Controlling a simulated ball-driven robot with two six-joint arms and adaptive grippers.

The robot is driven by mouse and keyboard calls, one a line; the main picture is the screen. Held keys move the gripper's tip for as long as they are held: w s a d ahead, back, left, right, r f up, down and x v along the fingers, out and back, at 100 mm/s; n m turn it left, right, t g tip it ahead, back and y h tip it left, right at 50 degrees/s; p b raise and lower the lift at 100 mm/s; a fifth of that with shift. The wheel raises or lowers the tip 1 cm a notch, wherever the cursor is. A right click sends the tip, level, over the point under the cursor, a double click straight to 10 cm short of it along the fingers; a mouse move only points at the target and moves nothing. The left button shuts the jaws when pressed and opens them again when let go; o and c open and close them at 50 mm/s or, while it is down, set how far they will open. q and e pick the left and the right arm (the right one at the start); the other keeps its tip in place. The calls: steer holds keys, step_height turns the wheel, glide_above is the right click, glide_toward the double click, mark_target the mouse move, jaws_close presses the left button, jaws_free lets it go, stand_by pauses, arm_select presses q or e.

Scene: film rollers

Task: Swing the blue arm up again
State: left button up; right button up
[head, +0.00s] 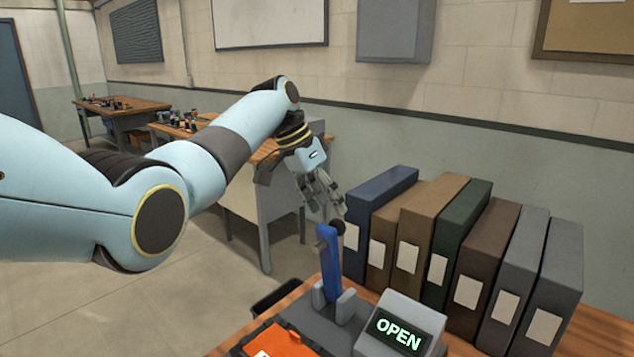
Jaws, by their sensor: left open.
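The blue arm (331,268) stands nearly upright between grey brackets on a dark base at the front of the table. A black ball knob (337,227) is at its top. Beside it on the right, a grey box with a display (398,334) shows the green word OPEN. My left gripper (330,208) is open, with its fingers pointing down just above the knob. I cannot tell whether the fingertips touch the knob. My right gripper is out of view.
A row of several binders (480,268) stands close behind and right of the blue arm. An orange piece (276,341) lies left of the display box at the lower edge. Other desks (122,105) stand further back. The floor at the left is clear.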

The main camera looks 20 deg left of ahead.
arm_select(q)
steer(key=v, duration=0.5)
steer(key=shift+a+r, duration=0.1)
steer(key=shift+r, duration=0.2)
